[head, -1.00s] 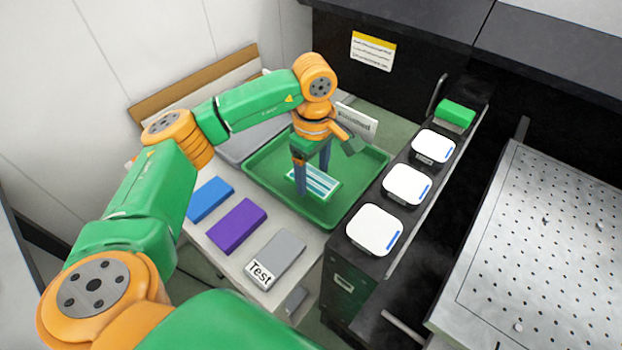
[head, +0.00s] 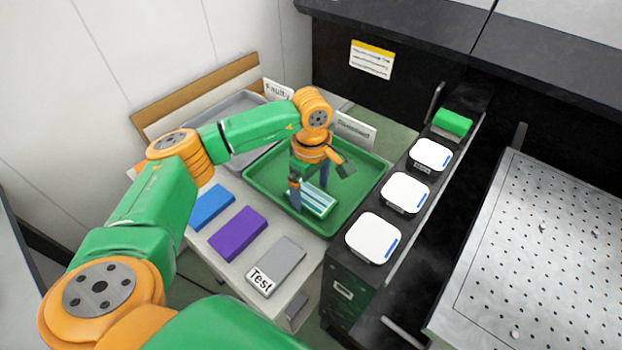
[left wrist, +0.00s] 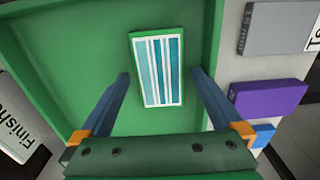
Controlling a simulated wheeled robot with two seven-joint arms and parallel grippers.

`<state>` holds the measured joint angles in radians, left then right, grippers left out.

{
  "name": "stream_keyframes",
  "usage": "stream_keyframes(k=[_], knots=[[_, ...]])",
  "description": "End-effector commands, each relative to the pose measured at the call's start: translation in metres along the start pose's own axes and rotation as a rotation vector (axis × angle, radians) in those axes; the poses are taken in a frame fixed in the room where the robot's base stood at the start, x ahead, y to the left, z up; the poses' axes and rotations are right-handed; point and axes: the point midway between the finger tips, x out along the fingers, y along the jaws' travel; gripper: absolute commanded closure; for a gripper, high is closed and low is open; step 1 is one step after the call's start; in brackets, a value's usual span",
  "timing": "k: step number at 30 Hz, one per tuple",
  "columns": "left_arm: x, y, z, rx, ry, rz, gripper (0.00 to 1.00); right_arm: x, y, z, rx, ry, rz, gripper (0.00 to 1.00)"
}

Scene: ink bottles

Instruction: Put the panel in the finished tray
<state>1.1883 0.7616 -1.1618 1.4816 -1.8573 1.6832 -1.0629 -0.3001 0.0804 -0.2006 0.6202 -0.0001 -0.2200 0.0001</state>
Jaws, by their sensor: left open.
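The panel (head: 317,201), with teal and white stripes and a green edge, lies flat in the green finished tray (head: 262,188). In the left wrist view the panel (left wrist: 157,68) rests on the tray floor (left wrist: 95,50), clear of the tray's walls. My left gripper (head: 309,205) is over the tray. Its two blue fingers (left wrist: 177,82) stand apart on either side of the panel's near end, with gaps to it, and hold nothing. A sign reading "Finished" (left wrist: 12,125) is beside the tray. My right gripper is not in view.
A grey tray with a "Faulty" sign (head: 278,91) is behind my left arm. Blue (head: 212,207), purple (head: 237,233) and grey (head: 280,258) blocks lie in front; a "Test" label is by the grey one. White-topped bottles (head: 374,238) and a green-topped one (head: 452,122) line the ledge at right.

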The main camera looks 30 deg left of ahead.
Motion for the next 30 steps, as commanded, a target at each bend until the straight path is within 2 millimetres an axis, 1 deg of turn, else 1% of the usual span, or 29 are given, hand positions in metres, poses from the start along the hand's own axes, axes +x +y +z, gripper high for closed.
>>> stream_keyframes(k=[2, 5, 12, 15, 19, 30], knots=[[-0.011, 0.001, 0.0, 0.0, 0.0, 0.005, 0.0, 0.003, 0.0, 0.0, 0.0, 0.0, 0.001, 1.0], [-0.033, 0.002, 0.0, 0.001, 0.0, 0.008, 0.0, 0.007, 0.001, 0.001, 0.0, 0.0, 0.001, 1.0], [-0.091, 0.001, 0.0, 0.0, 0.0, 0.007, 0.0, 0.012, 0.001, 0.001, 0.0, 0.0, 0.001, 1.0], [-0.108, 0.001, 0.0, 0.0, 0.0, 0.005, 0.0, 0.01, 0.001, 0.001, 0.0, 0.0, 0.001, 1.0], [-0.117, 0.0, 0.0, 0.001, -0.001, 0.003, 0.0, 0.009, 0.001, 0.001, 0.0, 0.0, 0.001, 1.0], [-0.118, 0.0, 0.0, 0.001, -0.001, 0.002, 0.0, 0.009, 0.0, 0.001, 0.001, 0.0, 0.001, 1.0]])
